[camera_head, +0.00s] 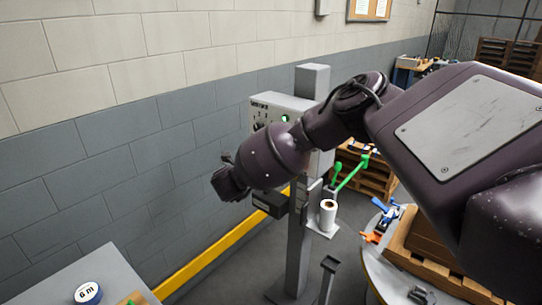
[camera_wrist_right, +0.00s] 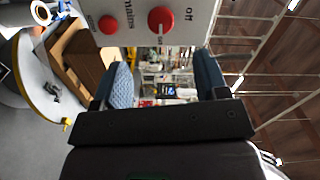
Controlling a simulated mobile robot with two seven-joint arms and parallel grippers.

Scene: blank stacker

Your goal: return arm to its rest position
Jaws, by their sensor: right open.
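My right arm (camera_head: 270,155) comes in from the right and reaches across the middle of the head view. Its gripper (camera_head: 226,184) points left and down, in front of the grey wall. In the right wrist view the right gripper (camera_wrist_right: 165,80) has its two fingers wide apart, with nothing between them. My left gripper is not in view.
A control box (camera_head: 265,108) with a green light stands on a post behind my arm; the wrist view shows its red knob (camera_wrist_right: 160,19). A green lever (camera_head: 352,174) and white roll (camera_head: 328,215) are close below. A cluttered round table (camera_head: 370,262) stands right.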

